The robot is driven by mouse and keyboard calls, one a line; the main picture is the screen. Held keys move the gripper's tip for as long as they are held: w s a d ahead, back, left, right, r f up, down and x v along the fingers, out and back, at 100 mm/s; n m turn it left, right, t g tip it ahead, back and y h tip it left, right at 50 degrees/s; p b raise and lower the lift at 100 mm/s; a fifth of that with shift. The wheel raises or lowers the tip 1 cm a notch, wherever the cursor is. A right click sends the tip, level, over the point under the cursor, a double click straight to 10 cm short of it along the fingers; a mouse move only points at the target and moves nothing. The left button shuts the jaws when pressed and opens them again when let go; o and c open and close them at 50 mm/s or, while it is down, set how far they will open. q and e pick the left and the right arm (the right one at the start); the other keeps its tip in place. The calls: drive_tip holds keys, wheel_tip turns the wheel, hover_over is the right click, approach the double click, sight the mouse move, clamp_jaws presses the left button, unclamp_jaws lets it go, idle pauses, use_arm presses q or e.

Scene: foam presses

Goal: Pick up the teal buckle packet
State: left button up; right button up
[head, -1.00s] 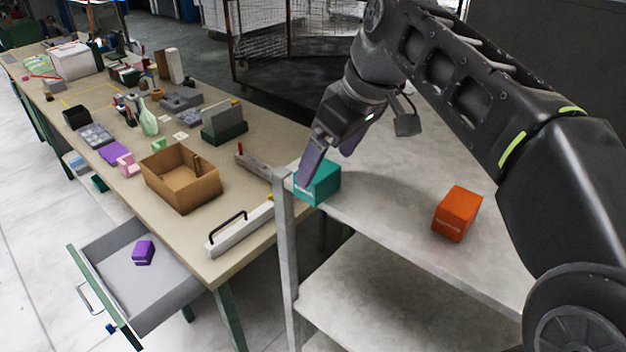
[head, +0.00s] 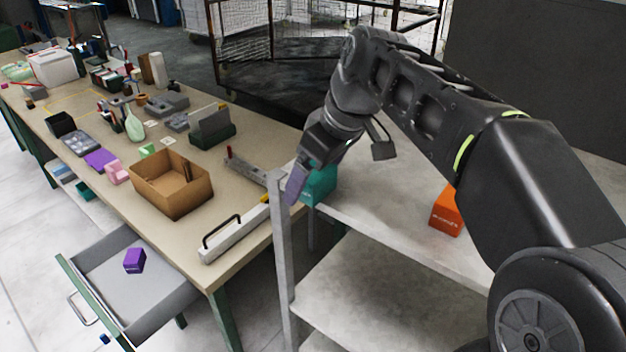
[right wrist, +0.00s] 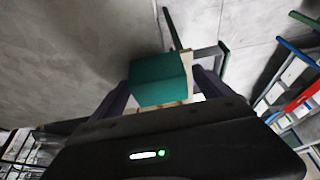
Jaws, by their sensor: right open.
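The teal buckle packet (head: 320,186) is a small box on the near left corner of the grey shelf's top (head: 400,215). My right gripper (head: 306,180) is at the packet, pointing down. One purple-grey finger shows at the packet's left side; the other is hidden in the head view. In the right wrist view the teal packet (right wrist: 160,80) lies between the two spread fingers (right wrist: 161,88). A gap shows on the right side; contact on the left is unclear. My left gripper is not in view.
An orange box (head: 446,211) stands on the same shelf top, to the right under my arm. A workbench (head: 245,165) at the left holds a cardboard box (head: 172,190) and several tools. An open drawer (head: 165,285) holds a purple box (head: 134,260).

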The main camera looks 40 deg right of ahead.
drive_tip(key=shift+c, duration=0.3)
drive_tip(key=c, duration=1.5)
